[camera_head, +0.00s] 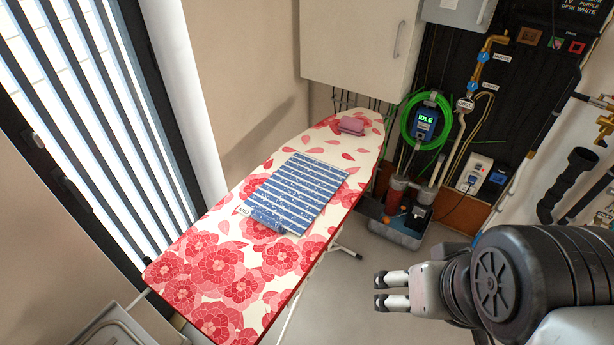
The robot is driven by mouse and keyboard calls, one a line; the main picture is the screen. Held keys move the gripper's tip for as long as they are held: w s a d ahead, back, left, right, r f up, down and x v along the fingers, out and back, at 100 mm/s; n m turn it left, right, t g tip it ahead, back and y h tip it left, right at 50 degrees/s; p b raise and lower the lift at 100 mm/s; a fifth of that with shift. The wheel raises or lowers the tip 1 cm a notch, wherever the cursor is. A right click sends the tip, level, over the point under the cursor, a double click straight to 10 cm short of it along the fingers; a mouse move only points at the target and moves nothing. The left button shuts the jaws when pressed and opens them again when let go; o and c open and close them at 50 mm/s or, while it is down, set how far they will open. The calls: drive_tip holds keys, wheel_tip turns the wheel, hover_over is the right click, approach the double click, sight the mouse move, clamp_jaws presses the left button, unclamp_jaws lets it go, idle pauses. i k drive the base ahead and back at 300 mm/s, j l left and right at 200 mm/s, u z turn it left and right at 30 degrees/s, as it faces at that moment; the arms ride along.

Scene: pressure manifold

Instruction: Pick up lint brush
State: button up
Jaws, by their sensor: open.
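The ironing board (205,305) has a red-and-white floral cover and stands in the middle of the view. I cannot tell for sure which thing is the lint brush. A small pink object (352,125) lies near the board's far, narrow end. A small blue object (268,220) lies at the near edge of a blue-and-white striped cloth (305,190); it may be part of the cloth. My gripper (379,291) is open and empty at the lower right, pointing left. In the picture it is to the right of the board, apart from both objects.
A pale cabinet (355,45) hangs above the far end. A green hose (408,120), pipes and a blue device (425,122) are on the back wall. A toolbox (395,232) stands on the floor. Open floor (350,275) lies between gripper and board.

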sight(350, 125)
drive_tip(key=i+l, duration=0.3)
drive_tip(key=l, duration=0.15)
drive_tip(key=i+l+u, duration=0.1)
drive_tip(key=i+l, duration=0.5)
drive_tip(key=l, duration=0.3)
drive_tip(key=i+l, duration=0.1)
drive_tip(key=i, duration=0.35)
drive_tip(key=i+l+u, duration=0.15)
drive_tip(key=i, duration=0.3)
drive_tip(key=i+l, duration=0.1)
drive_tip(key=i, duration=0.3)
drive_tip(key=i+l+u, duration=0.1)
drive_tip(key=i, duration=0.35)
drive_tip(key=l, duration=0.1)
